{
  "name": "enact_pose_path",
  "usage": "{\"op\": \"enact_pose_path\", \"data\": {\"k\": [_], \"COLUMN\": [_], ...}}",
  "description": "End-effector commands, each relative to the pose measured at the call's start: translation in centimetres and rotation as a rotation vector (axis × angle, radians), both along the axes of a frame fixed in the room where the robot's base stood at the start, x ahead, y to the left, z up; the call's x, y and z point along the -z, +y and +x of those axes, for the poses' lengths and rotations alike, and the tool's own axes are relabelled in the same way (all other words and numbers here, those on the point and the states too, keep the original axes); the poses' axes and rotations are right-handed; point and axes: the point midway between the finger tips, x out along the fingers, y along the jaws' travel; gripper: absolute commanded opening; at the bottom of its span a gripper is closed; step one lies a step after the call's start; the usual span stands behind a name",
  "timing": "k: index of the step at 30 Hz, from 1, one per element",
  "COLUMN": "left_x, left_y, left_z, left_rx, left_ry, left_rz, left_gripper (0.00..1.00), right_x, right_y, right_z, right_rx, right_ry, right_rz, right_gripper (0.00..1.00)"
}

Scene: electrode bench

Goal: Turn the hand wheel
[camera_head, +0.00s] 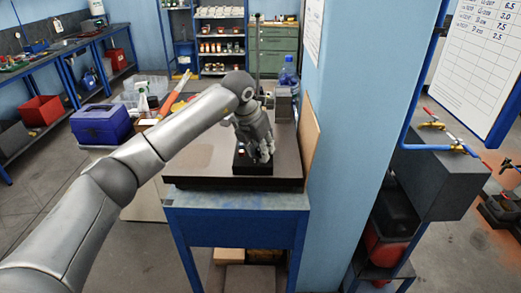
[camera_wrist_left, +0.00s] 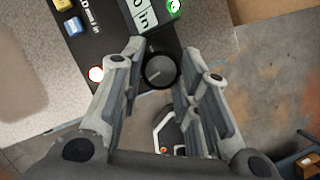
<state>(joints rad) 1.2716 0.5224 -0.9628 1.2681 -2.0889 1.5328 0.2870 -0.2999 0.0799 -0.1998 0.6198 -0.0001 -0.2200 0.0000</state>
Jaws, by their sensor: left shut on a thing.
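A black round hand wheel (camera_wrist_left: 160,70) with a pale index line shows in the left wrist view. It is on a black instrument panel (camera_wrist_left: 103,48) with a lit readout (camera_wrist_left: 152,12). My left gripper (camera_wrist_left: 161,50) has its fingers on either side of the wheel and is shut on it. In the head view the left gripper (camera_head: 256,150) reaches down over the instrument's black base (camera_head: 252,169) and hides the wheel. The instrument's thin upright column (camera_head: 257,65) rises behind my arm. My right gripper is in neither view.
The instrument stands on a dark plate (camera_head: 205,160) on a blue stand (camera_head: 240,225). A brown board (camera_head: 309,138) and a blue pillar (camera_head: 355,150) stand close on the right. A blue toolbox (camera_head: 100,125) and a water bottle (camera_head: 288,75) are beyond.

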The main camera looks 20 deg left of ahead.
Motion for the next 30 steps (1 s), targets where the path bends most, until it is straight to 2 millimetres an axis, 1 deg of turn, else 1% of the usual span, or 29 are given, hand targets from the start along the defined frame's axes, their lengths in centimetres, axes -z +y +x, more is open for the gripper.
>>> {"op": "enact_pose_path", "data": {"k": [2,11,12,16,17,26,29,30], "left_x": [0.1,-0.1,-0.1,-0.1,-0.1,-0.1,-0.8,-1.3], "left_y": [0.1,0.1,0.1,0.1,0.1,0.1,0.2,0.2], "left_z": [0.1,0.1,0.1,0.1,0.1,0.0,-0.2,-0.3], "left_rx": [0.028,0.046,0.045,0.044,0.044,0.044,0.045,0.045], "left_ry": [-0.003,-0.003,-0.004,-0.003,-0.003,-0.003,-0.005,-0.006], "left_rz": [-0.001,-0.001,-0.001,-0.001,-0.001,-0.001,-0.001,-0.001], "left_gripper": [0.06,0.06,0.33,0.50,0.52,0.52,0.52,0.52], "right_x": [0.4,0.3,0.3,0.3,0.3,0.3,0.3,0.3], "right_y": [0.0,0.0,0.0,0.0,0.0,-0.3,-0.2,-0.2], "right_z": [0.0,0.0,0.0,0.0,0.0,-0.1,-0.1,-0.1], "right_rx": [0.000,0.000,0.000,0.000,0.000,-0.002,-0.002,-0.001], "right_ry": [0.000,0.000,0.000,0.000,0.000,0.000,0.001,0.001], "right_rz": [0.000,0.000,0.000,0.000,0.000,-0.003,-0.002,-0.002], "right_gripper": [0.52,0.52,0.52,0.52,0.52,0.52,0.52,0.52]}}
